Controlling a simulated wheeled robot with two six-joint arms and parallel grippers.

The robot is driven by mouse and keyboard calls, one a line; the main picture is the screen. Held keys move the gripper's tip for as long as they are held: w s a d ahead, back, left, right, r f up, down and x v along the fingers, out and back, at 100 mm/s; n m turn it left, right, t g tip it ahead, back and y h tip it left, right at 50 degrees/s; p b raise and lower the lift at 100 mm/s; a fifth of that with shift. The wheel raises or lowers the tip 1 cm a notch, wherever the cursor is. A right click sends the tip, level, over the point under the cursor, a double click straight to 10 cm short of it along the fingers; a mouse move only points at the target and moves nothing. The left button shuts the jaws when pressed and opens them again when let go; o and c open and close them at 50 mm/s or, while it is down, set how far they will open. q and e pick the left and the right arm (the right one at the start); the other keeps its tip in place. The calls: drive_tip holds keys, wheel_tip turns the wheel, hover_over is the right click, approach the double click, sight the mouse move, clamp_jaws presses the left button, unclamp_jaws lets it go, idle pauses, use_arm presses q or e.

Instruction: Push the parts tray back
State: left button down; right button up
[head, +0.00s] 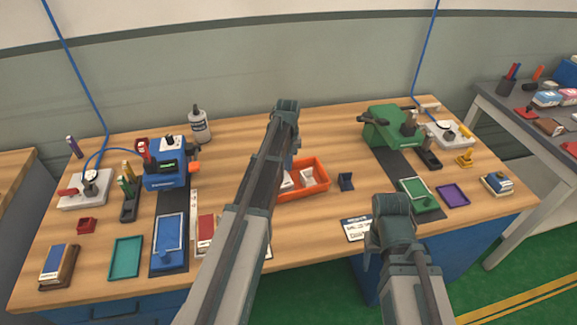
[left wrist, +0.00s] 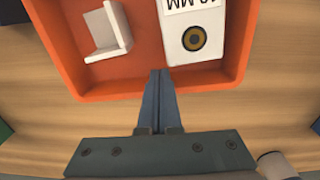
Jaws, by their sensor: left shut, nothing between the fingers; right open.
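The parts tray is an orange open tray (head: 316,188) in the middle of the wooden table, partly hidden behind my left arm. It holds a white L-shaped piece (left wrist: 107,32) and a white box with a dark ring mark (left wrist: 196,38). My left gripper (left wrist: 160,73) is shut and empty, its fingertips at the middle of one tray wall (left wrist: 215,78). They overlap this wall in the left wrist view; whether they touch it I cannot tell. In the head view my right gripper (head: 370,262) is at the table's front edge, its fingers mostly hidden by its wrist.
A white printed card (head: 356,229) lies near the front edge. A blue machine (head: 166,168) stands left and a green machine (head: 383,127) back right. The table behind the tray looks clear.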

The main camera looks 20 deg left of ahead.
use_arm(q)
drive_tip(key=shift+r, duration=0.1)
wheel_tip(320, 180, up, 14)
drive_tip(key=p, duration=1.4)
drive_tip(key=shift+f, duration=0.2)
drive_tip(key=s+d+m+y, duration=0.1)
drive_tip(key=s+d+m, duration=1)
drive_tip(key=s+d, duration=1.2)
drive_tip(key=s, duration=0.2)
drive_tip(key=shift+s, duration=0.3)
